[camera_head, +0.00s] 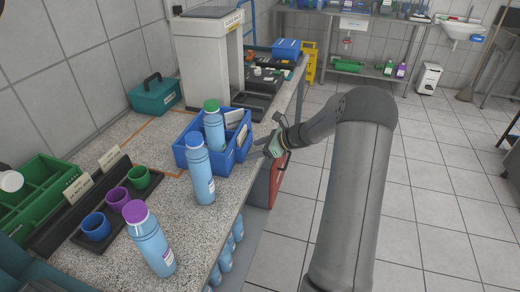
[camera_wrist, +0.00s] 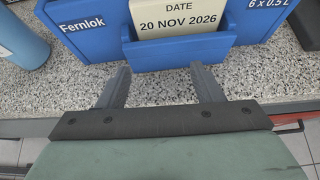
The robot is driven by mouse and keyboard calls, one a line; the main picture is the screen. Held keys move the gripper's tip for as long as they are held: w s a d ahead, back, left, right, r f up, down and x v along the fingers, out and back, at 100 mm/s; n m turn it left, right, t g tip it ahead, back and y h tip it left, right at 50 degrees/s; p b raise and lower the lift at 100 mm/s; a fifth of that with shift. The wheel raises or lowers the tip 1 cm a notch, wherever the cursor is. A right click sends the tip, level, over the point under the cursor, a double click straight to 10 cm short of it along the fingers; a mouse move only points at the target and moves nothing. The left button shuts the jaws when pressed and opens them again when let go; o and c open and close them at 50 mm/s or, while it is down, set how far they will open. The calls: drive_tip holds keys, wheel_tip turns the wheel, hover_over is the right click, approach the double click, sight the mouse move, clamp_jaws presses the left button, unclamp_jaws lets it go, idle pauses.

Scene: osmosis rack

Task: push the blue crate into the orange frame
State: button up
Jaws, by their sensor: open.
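Orange frame lines (camera_head: 140,129) show on the counter left of the crate. Another short orange piece (camera_head: 173,174) runs by its near left corner; the rest is hidden. My gripper (camera_head: 257,146) is open, empty and low at the crate's right side. In the wrist view, both fingers point at the crate wall (camera_wrist: 185,55), which carries a date card (camera_wrist: 180,18). A small strip of counter seems to lie between fingertips and wall.
A blue bottle (camera_head: 199,172) stands close to the crate's near side, and a purple-capped bottle (camera_head: 149,240) further forward. Cups sit in a dark tray (camera_head: 74,238) at left. A teal box (camera_head: 154,96) and a white dispenser (camera_head: 203,55) stand behind. Counter left of the crate is clear.

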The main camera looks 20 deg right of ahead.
sight(242, 143)
drive_tip(key=shift+w+a, duration=0.4)
drive_tip(key=shift+a, duration=0.1)
drive_tip(key=shift+w+a, duration=2.1)
drive_tip(key=shift+a, duration=0.15)
drive_tip(key=shift+w+a+p, duration=0.35)
drive_tip(key=shift+w+a, duration=1.65)
drive_tip(key=shift+a, duration=0.15)
drive_tip(key=shift+w, duration=0.1)
drive_tip(key=shift+w+a+p, duration=0.5)
drive_tip(key=shift+w+a, duration=1.5)
drive_tip(key=shift+a, duration=0.25)
